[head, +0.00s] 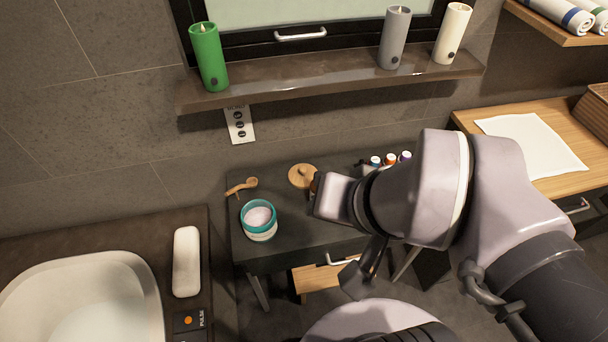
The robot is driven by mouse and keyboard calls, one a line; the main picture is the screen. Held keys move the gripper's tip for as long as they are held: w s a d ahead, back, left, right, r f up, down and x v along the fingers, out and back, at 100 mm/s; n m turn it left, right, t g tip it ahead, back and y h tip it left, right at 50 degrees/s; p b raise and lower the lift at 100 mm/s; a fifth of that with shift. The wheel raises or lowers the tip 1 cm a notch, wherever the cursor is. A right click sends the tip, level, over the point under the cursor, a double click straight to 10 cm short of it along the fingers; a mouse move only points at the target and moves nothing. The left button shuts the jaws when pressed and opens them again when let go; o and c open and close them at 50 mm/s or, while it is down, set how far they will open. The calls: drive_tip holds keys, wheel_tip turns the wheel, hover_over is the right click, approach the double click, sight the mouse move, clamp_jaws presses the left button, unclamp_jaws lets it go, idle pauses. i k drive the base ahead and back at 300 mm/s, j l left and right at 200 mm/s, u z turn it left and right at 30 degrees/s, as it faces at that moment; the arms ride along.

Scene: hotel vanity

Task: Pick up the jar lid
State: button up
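The jar lid is most likely the round wooden disc with a small knob (302,176), lying on the dark vanity table. The open jar (259,222), teal with pale contents, stands to its front left. My arm reaches in from the right. Its wrist is just right of the lid in the picture and hides part of the table. A dark end part that looks like my gripper (359,275) hangs below the wrist, in front of the table edge and apart from the lid. Its fingers are not clear, so I cannot tell open from shut.
A wooden scoop (242,187) lies left of the lid. Several small bottles (390,159) stand at the back right, partly hidden by my arm. A shelf (330,81) with candles is above. A basin (82,300) is at the left.

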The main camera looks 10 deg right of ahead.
sight(300, 176)
drive_tip(key=i+l+u, duration=0.1)
drive_tip(key=l+u, duration=0.15)
drive_tip(key=u, duration=0.15)
drive_tip(key=i+l+u, duration=0.1)
drive_tip(key=l+u, duration=0.5)
drive_tip(key=u, duration=0.2)
drive_tip(key=l+u, duration=0.4)
drive_tip(key=i+j, duration=0.05)
drive_tip(key=j, duration=0.05)
